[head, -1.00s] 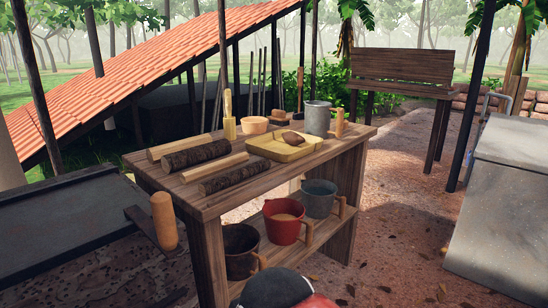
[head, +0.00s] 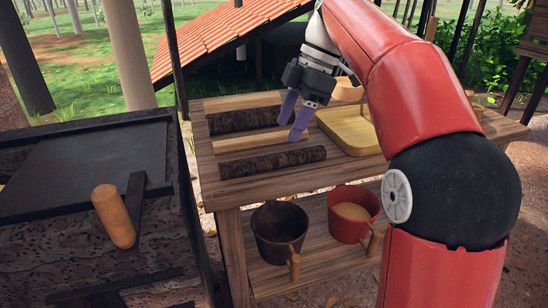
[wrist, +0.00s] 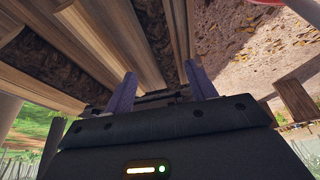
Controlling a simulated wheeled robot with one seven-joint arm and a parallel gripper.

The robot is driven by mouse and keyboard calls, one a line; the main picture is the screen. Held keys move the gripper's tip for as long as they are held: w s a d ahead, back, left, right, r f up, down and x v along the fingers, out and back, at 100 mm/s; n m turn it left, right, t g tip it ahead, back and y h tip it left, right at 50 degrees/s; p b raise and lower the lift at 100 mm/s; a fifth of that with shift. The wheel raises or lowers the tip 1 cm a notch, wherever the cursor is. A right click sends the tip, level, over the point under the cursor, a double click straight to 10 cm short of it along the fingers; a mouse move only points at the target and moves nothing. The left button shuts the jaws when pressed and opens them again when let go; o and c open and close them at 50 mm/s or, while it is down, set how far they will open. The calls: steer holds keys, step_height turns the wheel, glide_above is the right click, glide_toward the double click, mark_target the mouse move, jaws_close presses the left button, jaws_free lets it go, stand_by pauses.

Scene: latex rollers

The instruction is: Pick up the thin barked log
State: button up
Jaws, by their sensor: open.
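Two dark barked logs lie on the wooden table. The front one (head: 272,162) looks the thinner, and the thicker one (head: 240,121) lies behind it. A pale smooth stick (head: 245,144) lies between them. My gripper (head: 292,122) is open and empty, with purple fingers pointing down. It is over the right ends of the logs, behind the thin barked log, and seems to touch nothing. In the wrist view, the two fingers (wrist: 161,90) stand apart, and the thin barked log (wrist: 163,38) appears as a dark strip between them.
A yellow tray (head: 348,132) stands right of the logs, partly hidden by my arm. A dark stove-like block (head: 80,170) with a wooden handle (head: 113,215) stands left of the table.

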mark_target(276, 155)
steer(key=shift+w+a+f+n, duration=0.15)
steer(key=shift+n, duration=0.15)
steer(key=x, duration=0.2)
steer(key=b+x, duration=0.1)
steer(key=x, duration=0.2)
steer(key=s+x, duration=0.1)
steer(key=x, duration=0.1)
steer(key=shift+a+f+b, duration=0.1)
steer(key=shift+b, duration=0.25)
steer(key=c, duration=1.1)
